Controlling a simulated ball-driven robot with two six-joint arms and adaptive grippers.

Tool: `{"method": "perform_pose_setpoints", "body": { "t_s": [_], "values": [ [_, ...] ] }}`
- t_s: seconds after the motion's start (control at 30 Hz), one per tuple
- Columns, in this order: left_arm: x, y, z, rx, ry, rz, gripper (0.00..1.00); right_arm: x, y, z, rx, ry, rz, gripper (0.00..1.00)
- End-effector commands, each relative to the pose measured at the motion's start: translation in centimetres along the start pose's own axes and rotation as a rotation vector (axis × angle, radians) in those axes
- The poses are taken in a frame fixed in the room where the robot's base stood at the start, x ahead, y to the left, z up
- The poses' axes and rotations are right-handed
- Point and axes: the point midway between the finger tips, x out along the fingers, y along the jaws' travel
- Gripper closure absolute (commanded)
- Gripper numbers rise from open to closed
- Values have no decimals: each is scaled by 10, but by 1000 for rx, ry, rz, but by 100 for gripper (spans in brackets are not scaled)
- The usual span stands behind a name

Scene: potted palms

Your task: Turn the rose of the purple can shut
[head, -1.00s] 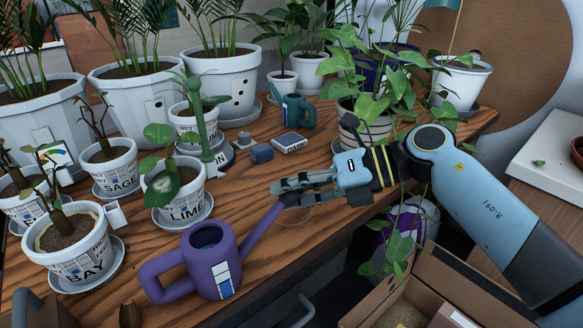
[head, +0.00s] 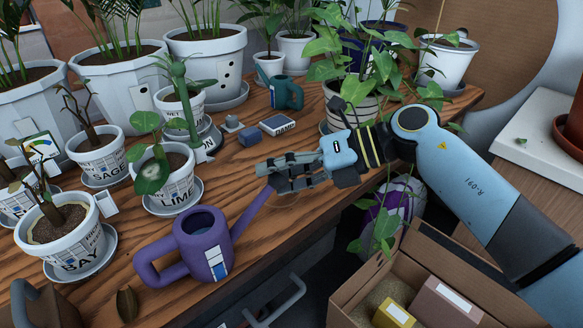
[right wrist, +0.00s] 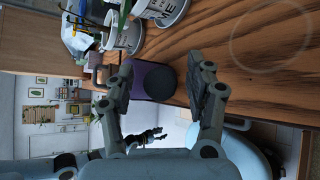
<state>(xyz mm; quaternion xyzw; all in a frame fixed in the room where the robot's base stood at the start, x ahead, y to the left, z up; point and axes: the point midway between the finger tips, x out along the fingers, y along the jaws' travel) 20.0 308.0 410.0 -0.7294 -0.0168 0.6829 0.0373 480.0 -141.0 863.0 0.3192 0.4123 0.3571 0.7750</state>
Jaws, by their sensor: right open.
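The purple can (head: 203,245) stands on the wooden bench near its front edge, its handle to the left and its spout rising to the right. My right gripper (head: 272,178) is at the spout's upper end, its fingers pointing left and partly covering the tip. In the right wrist view the same gripper (right wrist: 163,98) is open. The dark round rose (right wrist: 161,85) shows face-on between its fingers, with the purple body behind; I see no clear contact. How far the rose is turned cannot be told. My left gripper is not in the head view.
Potted seedlings such as the lime pot (head: 172,185) and the bay pot (head: 65,240) stand left of the can. A teal can (head: 285,93) and a small blue block (head: 249,139) lie farther back. An open cardboard box (head: 350,275) is below the bench edge at right.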

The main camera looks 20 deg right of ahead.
Motion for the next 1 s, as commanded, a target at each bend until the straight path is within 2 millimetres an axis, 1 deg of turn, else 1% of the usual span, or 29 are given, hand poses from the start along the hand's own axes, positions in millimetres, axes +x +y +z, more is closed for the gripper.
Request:
{"method": "perform_pose_setpoints", "body": {
  "t_s": [0.07,0.17,0.4,0.53,0.6,0.7,1.0],
  "values": [
    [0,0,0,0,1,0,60,-7,-1,0,-1,0,-3,46],
    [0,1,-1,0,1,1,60,-24,-2,0,-2,1,-6,46],
    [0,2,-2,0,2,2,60,-80,-2,-1,-2,4,-7,46],
    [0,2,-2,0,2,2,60,-101,-2,-1,-1,4,-5,46],
    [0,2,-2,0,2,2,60,-109,-1,-1,0,2,-4,46],
    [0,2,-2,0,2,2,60,-116,-1,-1,0,2,-2,46],
    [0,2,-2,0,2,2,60,-118,0,0,0,1,0,46]
  ]
}}
